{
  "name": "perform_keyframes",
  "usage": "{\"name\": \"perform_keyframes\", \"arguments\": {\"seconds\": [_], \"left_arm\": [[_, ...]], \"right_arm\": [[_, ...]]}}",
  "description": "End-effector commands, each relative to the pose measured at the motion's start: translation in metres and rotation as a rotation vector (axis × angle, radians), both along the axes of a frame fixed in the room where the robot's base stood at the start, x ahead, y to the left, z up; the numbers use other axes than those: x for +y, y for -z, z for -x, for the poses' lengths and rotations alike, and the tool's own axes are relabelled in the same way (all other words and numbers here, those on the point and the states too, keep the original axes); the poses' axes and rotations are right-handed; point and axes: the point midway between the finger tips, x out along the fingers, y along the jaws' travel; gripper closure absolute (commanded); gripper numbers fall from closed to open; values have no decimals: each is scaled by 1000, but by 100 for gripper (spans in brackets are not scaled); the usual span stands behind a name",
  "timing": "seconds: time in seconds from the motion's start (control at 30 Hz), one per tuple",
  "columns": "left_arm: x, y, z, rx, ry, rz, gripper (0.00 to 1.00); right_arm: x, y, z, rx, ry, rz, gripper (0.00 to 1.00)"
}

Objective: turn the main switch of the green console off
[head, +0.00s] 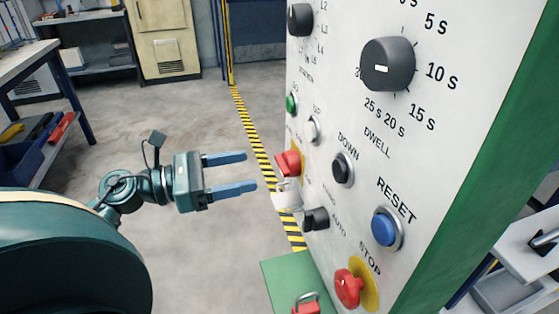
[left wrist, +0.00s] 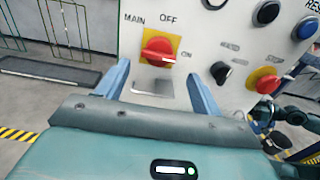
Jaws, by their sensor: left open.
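The green console (head: 505,170) stands on the right of the head view, with a white panel full of controls. Its main switch (head: 289,163) is a red knob on a yellow plate at the panel's left edge. In the left wrist view the main switch (left wrist: 158,50) shows from the front, with OFF above it and ON to its right; its handle lies roughly sideways, towards ON. My left gripper (head: 250,170) is open and empty, its fingers pointing at the switch from a short distance. In the left wrist view its fingers flank the switch without touching it.
A pale metal flap (head: 287,195) sits just below the switch. A black selector (head: 315,219), a blue reset button (head: 386,228) and a red stop button (head: 348,288) are nearby. A red padlock (head: 306,304) is on the green ledge below. The floor behind my gripper is clear.

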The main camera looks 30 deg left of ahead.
Motion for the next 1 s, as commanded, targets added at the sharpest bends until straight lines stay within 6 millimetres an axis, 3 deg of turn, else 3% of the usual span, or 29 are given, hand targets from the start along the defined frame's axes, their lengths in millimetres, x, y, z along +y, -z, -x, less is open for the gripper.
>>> {"name": "perform_keyframes", "arguments": {"seconds": [0.2,0.4,0.87,1.0], "left_arm": [[-28,-3,-33,-2,2,3,33],[-43,-2,-51,0,0,4,33],[-50,0,-59,2,-1,4,33],[-50,0,-59,2,-1,4,44]], "right_arm": [[5,1,-4,24,-11,-1,64],[8,3,-5,44,-16,-7,64],[8,4,-8,51,-17,-6,64],[8,4,-7,51,-17,-6,64]]}}
